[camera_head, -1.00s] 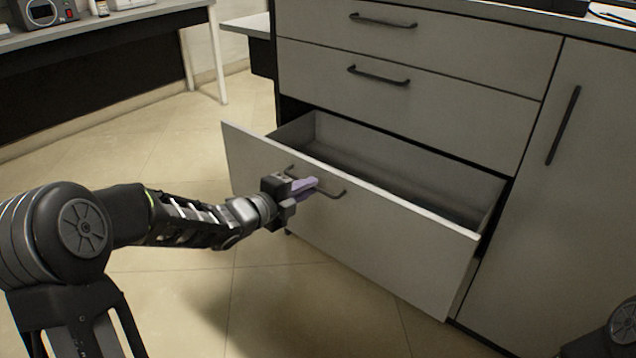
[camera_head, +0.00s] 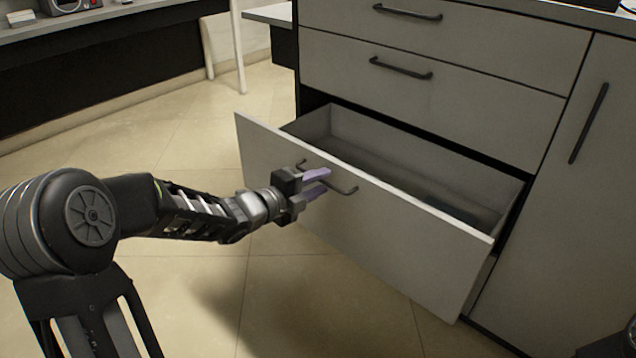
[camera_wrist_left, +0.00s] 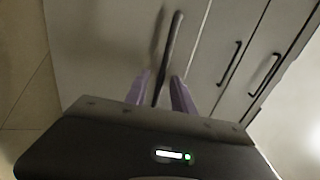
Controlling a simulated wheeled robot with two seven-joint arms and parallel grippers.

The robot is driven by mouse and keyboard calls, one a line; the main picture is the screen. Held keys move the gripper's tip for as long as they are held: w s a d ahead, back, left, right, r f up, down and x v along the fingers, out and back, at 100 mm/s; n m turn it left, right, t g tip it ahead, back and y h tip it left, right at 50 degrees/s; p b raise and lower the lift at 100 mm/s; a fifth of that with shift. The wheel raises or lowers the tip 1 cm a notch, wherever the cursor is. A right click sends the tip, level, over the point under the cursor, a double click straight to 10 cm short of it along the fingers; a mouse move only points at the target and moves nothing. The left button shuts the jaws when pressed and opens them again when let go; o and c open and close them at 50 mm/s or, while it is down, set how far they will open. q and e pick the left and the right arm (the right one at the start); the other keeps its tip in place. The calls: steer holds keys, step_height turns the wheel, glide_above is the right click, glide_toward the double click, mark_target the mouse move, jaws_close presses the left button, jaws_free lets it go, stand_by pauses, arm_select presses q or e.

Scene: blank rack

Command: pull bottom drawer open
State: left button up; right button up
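The bottom drawer (camera_head: 395,243) is pulled well out from the cabinet, and its grey inside shows. Its dark bar handle (camera_head: 343,184) sits on the drawer front. In the left wrist view the handle (camera_wrist_left: 172,42) runs down between the fingers. My left gripper (camera_head: 316,182) is open at the left part of the handle. Its two purple fingers are apart, one on each side of the bar in the left wrist view (camera_wrist_left: 160,92). I cannot tell whether either finger touches the bar. My right gripper is not in view.
Two shut drawers (camera_head: 460,105) with bar handles are above. A cabinet door (camera_head: 560,220) with an upright handle is at the right. A bench (camera_head: 130,12) with devices stands at the back left. The tiled floor (camera_head: 200,150) left of the drawer is clear.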

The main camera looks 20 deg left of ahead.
arm_select(q)
steer(key=p+v, duration=0.2)
steer(key=v, duration=0.5)
steer(key=shift+s+a, duration=0.15)
steer(key=shift+s, duration=0.25)
steer(key=shift+n, duration=0.3)
